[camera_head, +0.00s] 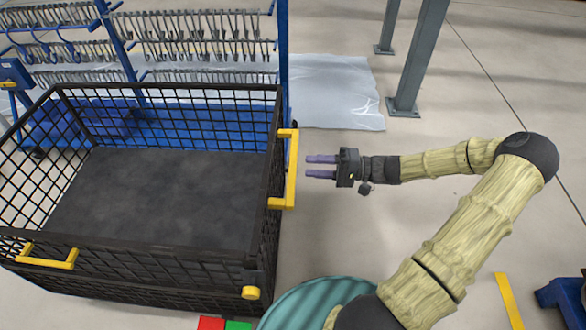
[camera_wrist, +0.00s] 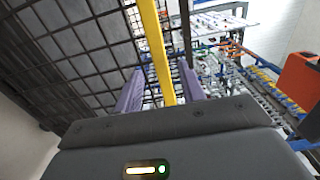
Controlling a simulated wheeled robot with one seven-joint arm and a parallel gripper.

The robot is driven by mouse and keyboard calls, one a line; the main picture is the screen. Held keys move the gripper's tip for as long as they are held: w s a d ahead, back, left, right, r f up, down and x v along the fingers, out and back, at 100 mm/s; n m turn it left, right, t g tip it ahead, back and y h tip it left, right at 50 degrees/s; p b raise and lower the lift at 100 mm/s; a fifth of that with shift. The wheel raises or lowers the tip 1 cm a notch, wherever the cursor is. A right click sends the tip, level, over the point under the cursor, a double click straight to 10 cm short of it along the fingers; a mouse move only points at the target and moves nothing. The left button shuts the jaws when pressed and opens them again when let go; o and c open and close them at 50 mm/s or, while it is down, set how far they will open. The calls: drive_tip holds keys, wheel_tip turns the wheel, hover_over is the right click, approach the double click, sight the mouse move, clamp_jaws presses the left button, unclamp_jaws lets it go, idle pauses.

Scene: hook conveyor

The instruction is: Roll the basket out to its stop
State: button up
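The basket (camera_head: 262,225) is a black wire-mesh bin with a dark flat floor, at the left of the head view. A yellow handle (camera_head: 291,170) stands upright on its right side, and another yellow handle (camera_head: 48,262) is on its near side. My gripper (camera_head: 307,166) is to the right of the side handle, its two purple fingers apart and pointing at it. A small gap shows between fingertips and handle. In the wrist view the yellow handle (camera_wrist: 157,50) runs between the open fingers (camera_wrist: 160,88), with the basket's mesh (camera_wrist: 75,45) to the left. Nothing is held.
A blue rack (camera_head: 283,60) with rows of metal hooks stands behind the basket. Grey posts (camera_head: 415,60) rise at the back right. A clear plastic sheet (camera_head: 345,95) lies on the floor. Red (camera_head: 211,323) and green (camera_head: 238,325) patches show at the bottom.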

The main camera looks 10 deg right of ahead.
sight(293, 165)
drive_tip(key=b+x, duration=0.1)
drive_tip(key=x, duration=0.5)
drive_tip(key=shift+a+b, duration=0.1)
drive_tip(key=shift+b, duration=0.25)
clamp_jaws()
